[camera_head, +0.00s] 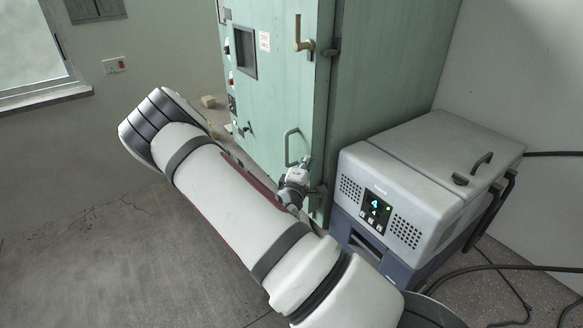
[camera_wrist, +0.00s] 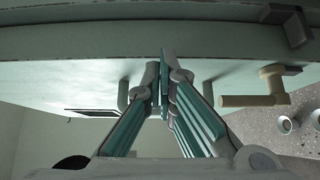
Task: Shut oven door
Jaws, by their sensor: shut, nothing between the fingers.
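The oven is a tall pale-green cabinet (camera_head: 390,80) at the top centre of the head view. Its door (camera_head: 270,90) faces left and carries a looped grey handle (camera_head: 291,147) low down and a beige lever (camera_head: 300,36) higher up. The door looks nearly flush with the cabinet; I cannot tell whether a small gap remains. My gripper (camera_head: 305,164) is shut and empty beside the lower handle, close to the door's edge. In the wrist view, its fingertips (camera_wrist: 164,68) are at the pale-green door surface (camera_wrist: 60,75), but contact is unclear. The beige lever (camera_wrist: 250,92) shows to their right.
A grey-and-blue box unit (camera_head: 420,170) with a lit display stands close to the right of my gripper. Black cables (camera_head: 510,270) lie on the floor at right. A small tan block (camera_head: 208,101) lies near the wall. The floor (camera_head: 90,260) at lower left is clear.

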